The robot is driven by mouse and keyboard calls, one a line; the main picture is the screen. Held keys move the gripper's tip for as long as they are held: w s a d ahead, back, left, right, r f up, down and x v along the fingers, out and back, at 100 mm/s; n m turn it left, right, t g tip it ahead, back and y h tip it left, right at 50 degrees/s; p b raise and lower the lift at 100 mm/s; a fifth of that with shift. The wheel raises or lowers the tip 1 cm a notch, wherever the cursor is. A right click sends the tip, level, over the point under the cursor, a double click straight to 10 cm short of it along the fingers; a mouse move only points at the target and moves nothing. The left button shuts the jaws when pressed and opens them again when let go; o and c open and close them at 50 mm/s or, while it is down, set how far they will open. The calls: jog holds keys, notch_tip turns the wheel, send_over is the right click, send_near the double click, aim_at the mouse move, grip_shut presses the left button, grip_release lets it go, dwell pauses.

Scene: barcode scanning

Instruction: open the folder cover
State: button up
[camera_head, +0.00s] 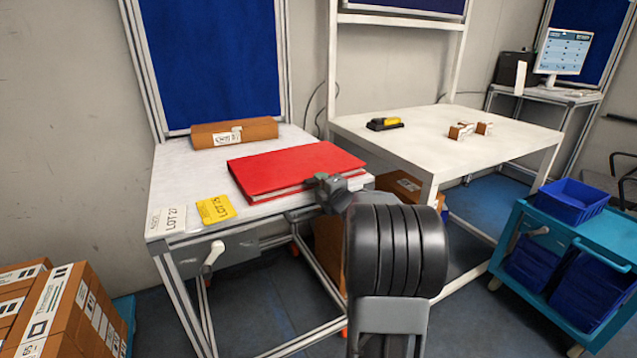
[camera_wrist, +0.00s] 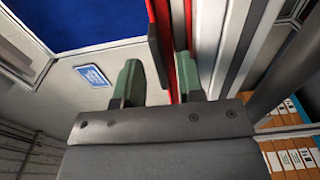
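The red folder (camera_head: 292,165) lies flat and closed on the left table, with pale pages showing along its front edge. My gripper (camera_head: 322,182) is at the folder's right front edge, low and close to it. In the wrist view, the two greenish fingers of my gripper (camera_wrist: 157,82) stand apart. The folder's red edge (camera_wrist: 159,35) runs into the gap between them, nearer the right finger, which overlaps another red strip. I cannot tell whether either finger touches the folder.
A yellow lot card (camera_head: 215,209) and a white lot card (camera_head: 172,219) lie left of the folder. A brown box (camera_head: 234,133) stands behind it. The right table (camera_head: 425,150) holds a yellow-black device (camera_head: 385,124) and small boxes. A blue cart (camera_head: 560,240) stands at right.

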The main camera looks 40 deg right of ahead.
jog(key=shift+w+d, duration=0.1)
jog(key=shift+w, duration=0.7)
jog(key=shift+c, duration=0.4)
grip_shut()
